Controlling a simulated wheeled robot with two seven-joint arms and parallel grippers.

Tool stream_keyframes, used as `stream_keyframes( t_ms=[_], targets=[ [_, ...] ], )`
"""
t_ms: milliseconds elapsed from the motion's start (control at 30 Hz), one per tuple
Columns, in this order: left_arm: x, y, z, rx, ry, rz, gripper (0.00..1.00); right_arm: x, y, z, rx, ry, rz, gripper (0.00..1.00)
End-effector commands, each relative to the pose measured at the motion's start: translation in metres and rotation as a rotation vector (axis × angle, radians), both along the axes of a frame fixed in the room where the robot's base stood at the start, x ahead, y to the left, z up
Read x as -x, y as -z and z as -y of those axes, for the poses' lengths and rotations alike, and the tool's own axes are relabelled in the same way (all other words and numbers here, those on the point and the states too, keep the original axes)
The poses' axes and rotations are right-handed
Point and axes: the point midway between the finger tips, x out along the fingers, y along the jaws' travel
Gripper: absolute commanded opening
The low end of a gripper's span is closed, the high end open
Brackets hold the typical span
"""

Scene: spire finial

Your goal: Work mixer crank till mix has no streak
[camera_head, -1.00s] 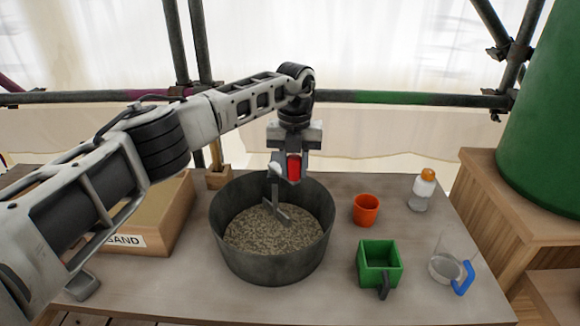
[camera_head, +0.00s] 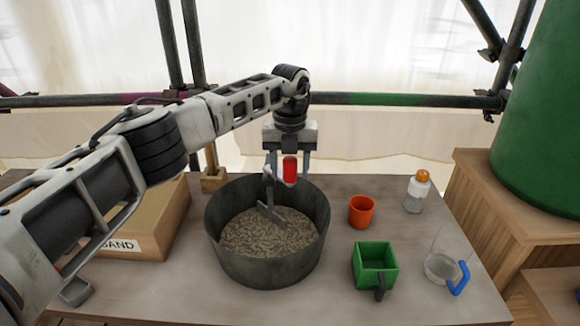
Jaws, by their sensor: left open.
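The mixing tub (camera_head: 264,268) is a round dark grey metal vessel on the table. It holds a speckled grey-beige mix (camera_head: 266,236), and I see no clear streak in it at this size. A grey paddle (camera_head: 270,212) stands in the mix below the crank. The crank's red handle (camera_head: 290,169) is upright above the tub's far part. My left gripper (camera_head: 288,172) points down from above, its fingers open on either side of the red handle. Contact cannot be told. My right gripper is not in view.
An orange cup (camera_head: 361,211), a green square scoop (camera_head: 375,266), a clear jug with a blue handle (camera_head: 443,268) and an orange-capped bottle (camera_head: 416,192) stand right of the tub. A sand box (camera_head: 150,222) is at left, behind my arm. A green barrel (camera_head: 545,110) stands at right.

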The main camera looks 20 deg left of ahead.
Motion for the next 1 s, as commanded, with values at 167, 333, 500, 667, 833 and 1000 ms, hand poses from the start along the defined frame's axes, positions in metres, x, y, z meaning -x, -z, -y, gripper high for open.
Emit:
stream_keyframes(
  t_ms=[167, 333, 500, 667, 833, 1000],
  targets=[
    [-0.001, -0.017, 0.0, 0.001, 0.0, 0.003, 0.51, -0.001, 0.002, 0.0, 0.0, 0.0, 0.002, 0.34],
    [-0.001, -0.055, 0.0, 0.0, 0.0, 0.006, 0.51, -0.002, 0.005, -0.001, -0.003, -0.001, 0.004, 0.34],
    [-0.001, -0.099, 0.001, 0.0, -0.001, 0.005, 0.51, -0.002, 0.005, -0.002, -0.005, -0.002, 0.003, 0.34],
    [0.0, -0.132, 0.0, 0.0, -0.002, 0.004, 0.51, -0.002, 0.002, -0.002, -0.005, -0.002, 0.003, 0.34],
    [0.0, -0.153, 0.0, -0.001, 0.0, 0.002, 0.51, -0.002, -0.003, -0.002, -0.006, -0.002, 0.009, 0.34],
    [0.0, -0.16, 0.0, -0.001, 0.0, 0.002, 0.51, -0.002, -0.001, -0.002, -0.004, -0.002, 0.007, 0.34]
  ],
)
